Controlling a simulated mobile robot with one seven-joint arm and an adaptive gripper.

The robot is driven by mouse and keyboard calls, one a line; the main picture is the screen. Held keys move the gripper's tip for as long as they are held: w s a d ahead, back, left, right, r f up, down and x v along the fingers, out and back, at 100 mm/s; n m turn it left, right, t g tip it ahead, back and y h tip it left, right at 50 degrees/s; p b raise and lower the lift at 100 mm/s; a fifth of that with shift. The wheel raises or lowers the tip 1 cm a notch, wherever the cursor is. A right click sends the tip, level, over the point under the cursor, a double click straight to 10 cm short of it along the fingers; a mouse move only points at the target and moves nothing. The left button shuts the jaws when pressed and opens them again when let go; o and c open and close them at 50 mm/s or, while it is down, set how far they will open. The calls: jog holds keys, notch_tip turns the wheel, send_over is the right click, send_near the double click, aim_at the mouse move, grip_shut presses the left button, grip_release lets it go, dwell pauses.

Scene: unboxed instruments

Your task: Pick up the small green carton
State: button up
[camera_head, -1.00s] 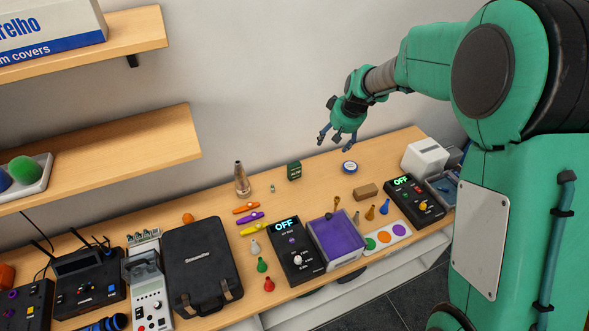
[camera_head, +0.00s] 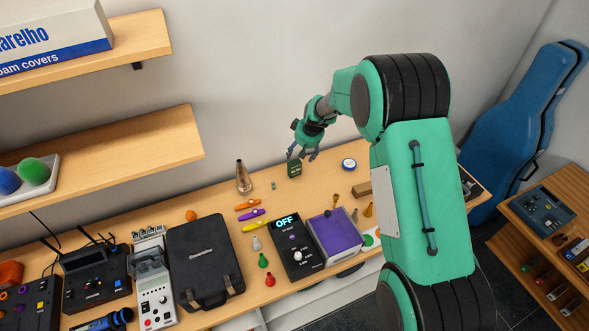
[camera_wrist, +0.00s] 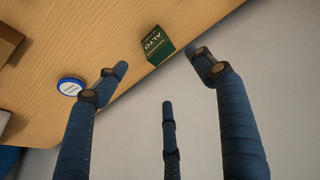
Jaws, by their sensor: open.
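The small green carton (camera_head: 294,169) stands upright near the back edge of the wooden table. My gripper (camera_head: 303,154) is open and empty, close above the carton in the head view. In the wrist view my gripper (camera_wrist: 160,75) shows three blue fingers spread apart, with no finger clearly touching the carton.
A round blue-and-white tin (camera_head: 348,164) is to the carton's right. A small greenish item (camera_head: 273,185) and a tall brownish cone (camera_head: 243,177) stand to its left. The wall is close behind. A wooden shelf (camera_head: 120,155) overhangs the left side.

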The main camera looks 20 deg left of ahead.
aim_at(295, 163)
jog(key=shift+f, duration=0.1)
jog(key=shift+p+x, duration=0.6)
jog(key=shift+x, duration=3.6)
jog(key=shift+f, duration=0.1)
jog(key=shift+p+x, duration=0.8)
jog(key=shift+x, duration=1.7)
jog(key=shift+c, duration=0.2)
jog(key=c, duration=1.7)
